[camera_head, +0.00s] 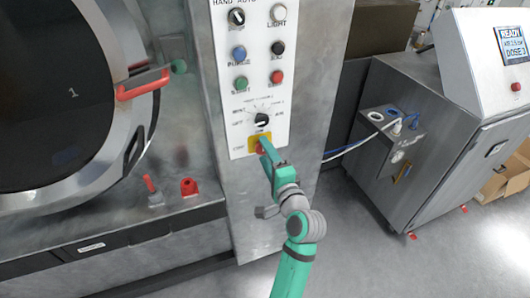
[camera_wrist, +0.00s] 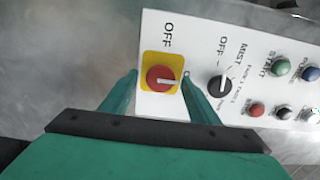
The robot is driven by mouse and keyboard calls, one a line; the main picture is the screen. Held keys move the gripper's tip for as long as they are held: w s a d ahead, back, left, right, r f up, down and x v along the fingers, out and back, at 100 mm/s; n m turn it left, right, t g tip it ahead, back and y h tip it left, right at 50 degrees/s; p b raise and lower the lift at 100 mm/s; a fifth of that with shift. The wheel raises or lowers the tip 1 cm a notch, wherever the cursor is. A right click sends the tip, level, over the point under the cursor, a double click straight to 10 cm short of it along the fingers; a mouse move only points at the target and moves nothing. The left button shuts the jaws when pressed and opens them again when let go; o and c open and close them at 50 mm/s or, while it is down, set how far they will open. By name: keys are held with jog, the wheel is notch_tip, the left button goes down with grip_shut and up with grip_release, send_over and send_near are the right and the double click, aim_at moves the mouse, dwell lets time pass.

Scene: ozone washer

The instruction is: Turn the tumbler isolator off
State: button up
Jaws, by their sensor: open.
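The tumbler isolator is a red round knob (camera_wrist: 161,79) on a square yellow plate (camera_wrist: 148,60) at the end of the white control panel (camera_wrist: 210,50). Its white mark points right in the wrist view, and the word OFF is printed above the plate there. My gripper (camera_wrist: 160,75) is open, with one green finger on each side of the knob; I cannot tell whether they touch it. In the head view my gripper (camera_head: 266,150) reaches the yellow plate (camera_head: 253,138) low on the panel and hides most of the knob.
A black selector knob (camera_wrist: 219,85) sits close beside my right finger in the wrist view. Several coloured buttons lie farther along the panel. In the head view, a round washer door (camera_head: 130,40) with a red handle (camera_head: 143,84) is at left. A steel cabinet (camera_head: 395,110) stands at right.

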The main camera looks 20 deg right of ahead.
jog(key=shift+w, duration=0.55)
jog(key=c, duration=1)
jog(key=shift+n, duration=8.9)
